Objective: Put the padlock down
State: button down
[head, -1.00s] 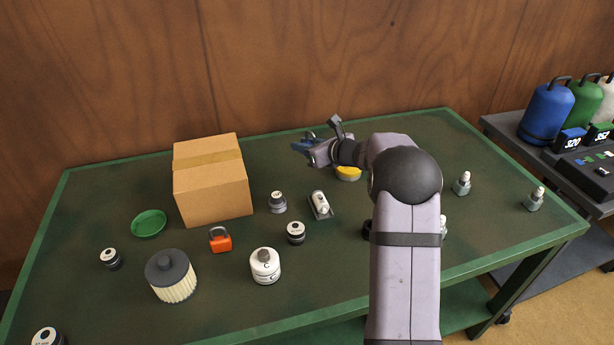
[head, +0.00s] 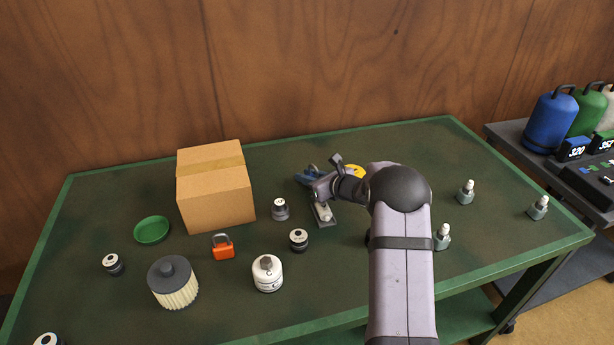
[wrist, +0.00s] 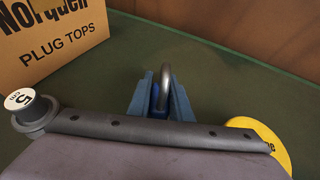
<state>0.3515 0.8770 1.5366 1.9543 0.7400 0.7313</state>
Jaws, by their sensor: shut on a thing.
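My gripper (head: 309,176) is shut on a padlock with a blue body and grey metal shackle. In the wrist view the padlock (wrist: 164,82) sits between the two blue fingers, its shackle standing up and its body mostly hidden by them. In the head view the gripper is low over the back middle of the table (head: 400,135), to the right of the cardboard box. I cannot tell whether the padlock touches the table. An orange padlock (head: 223,250) stands on the table in front of the box.
The cardboard box (head: 214,190) is left of my gripper. A small dark weight (head: 280,210), a grey holder (head: 322,216) with a white piece and a yellow round thing (head: 355,171) are close by. A green dish (head: 152,230) is at left. Table behind the gripper is clear.

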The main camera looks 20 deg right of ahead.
jog(key=shift+f, duration=0.15)
jog(key=c, duration=1.6)
grip_release()
jog(key=shift+r, duration=0.25)
jog(key=b+v, duration=0.1)
jog(key=v, duration=1.1)
jog(key=shift+d+f, duration=0.1)
